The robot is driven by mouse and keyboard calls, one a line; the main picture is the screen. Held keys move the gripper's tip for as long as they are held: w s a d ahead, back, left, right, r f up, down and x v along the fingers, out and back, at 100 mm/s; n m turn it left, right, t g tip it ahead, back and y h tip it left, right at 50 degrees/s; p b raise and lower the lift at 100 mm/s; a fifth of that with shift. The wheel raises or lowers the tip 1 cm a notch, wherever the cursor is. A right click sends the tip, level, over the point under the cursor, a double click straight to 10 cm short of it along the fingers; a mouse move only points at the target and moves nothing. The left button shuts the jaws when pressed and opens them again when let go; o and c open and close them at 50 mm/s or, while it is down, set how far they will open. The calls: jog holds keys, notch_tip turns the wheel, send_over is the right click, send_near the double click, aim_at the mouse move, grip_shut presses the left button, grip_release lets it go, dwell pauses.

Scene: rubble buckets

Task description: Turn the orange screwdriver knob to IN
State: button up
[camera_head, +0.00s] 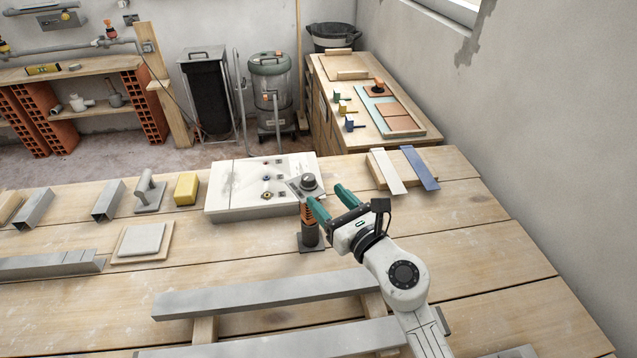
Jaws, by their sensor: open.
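An orange and black upright piece (307,213), which looks like the orange screwdriver knob, stands on a dark square base (311,243) on the bench. A round dark cap (309,183) shows just above it; I cannot tell whether the two are joined. My gripper (326,198) is open, with two green fingers apart. The left finger overlaps the orange piece's right side in the picture, and the right finger is off to its right. Contact cannot be told. No IN mark can be read, and the knob's setting is too small to tell.
A white panel box (227,190) with small coloured knobs stands just left. Grey bars (265,297) cross the front. Two strips (420,167) lie at the back right. The bench's right side is clear.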

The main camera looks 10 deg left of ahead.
jog(key=shift+v, duration=2.05)
jog(key=shift+f, duration=0.1)
